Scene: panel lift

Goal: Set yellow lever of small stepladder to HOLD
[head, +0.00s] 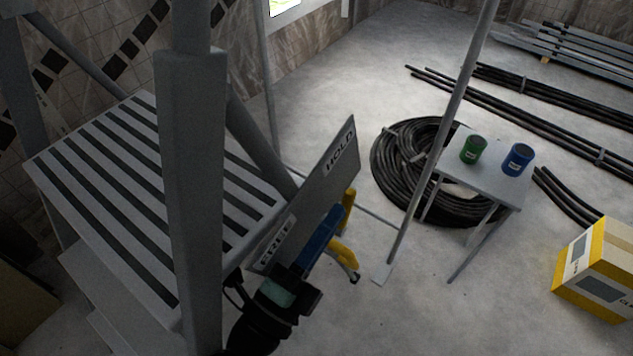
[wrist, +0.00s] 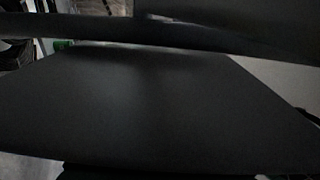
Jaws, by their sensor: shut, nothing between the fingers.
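The small stepladder (head: 130,165) stands at the left of the head view, with a grey slatted platform. A grey panel (head: 300,205) stands tilted at its right side. A HOLD label (head: 339,152) is at the panel's upper end, and another label, hard to read, is at its lower end. A dark flat surface (wrist: 150,110) fills most of the wrist view.
A small grey table (head: 485,182) carries a green can (head: 473,150) and a blue can (head: 517,159). Thin grey poles stand between it and the stepladder. A black coil (head: 390,172), dark pipes (head: 560,120) and a yellow-white box (head: 600,270) lie on the floor. Floor at lower centre-right is clear.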

